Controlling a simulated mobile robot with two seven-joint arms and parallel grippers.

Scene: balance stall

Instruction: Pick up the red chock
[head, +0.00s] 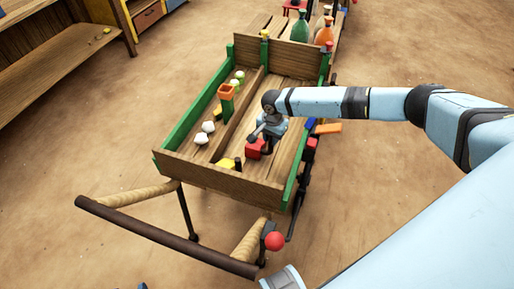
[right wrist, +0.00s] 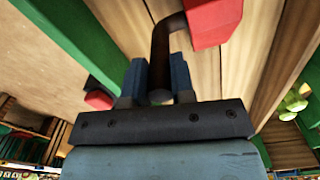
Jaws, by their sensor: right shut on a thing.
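The red chock (head: 255,149) is a red block with a dark bar-like handle, over the right-hand compartment of the wooden cart. It shows in the right wrist view (right wrist: 213,22) beyond the fingers, partly cut off by the top edge. My right gripper (head: 265,133) reaches down into the cart. In the right wrist view its two blue fingers (right wrist: 160,78) are closed around the dark handle. Whether the chock touches the boards is unclear. Small blue bits at the head view's bottom edge may be my left gripper; its state does not show.
The cart (head: 222,177) has green side walls and a divider. White lumps (head: 204,133) and an orange-topped green post (head: 227,98) stand left of it. A yellow-and-black piece (head: 230,164) lies near the front wall. Another red block (head: 312,145) is outside the right wall. Bottles (head: 300,27) stand behind.

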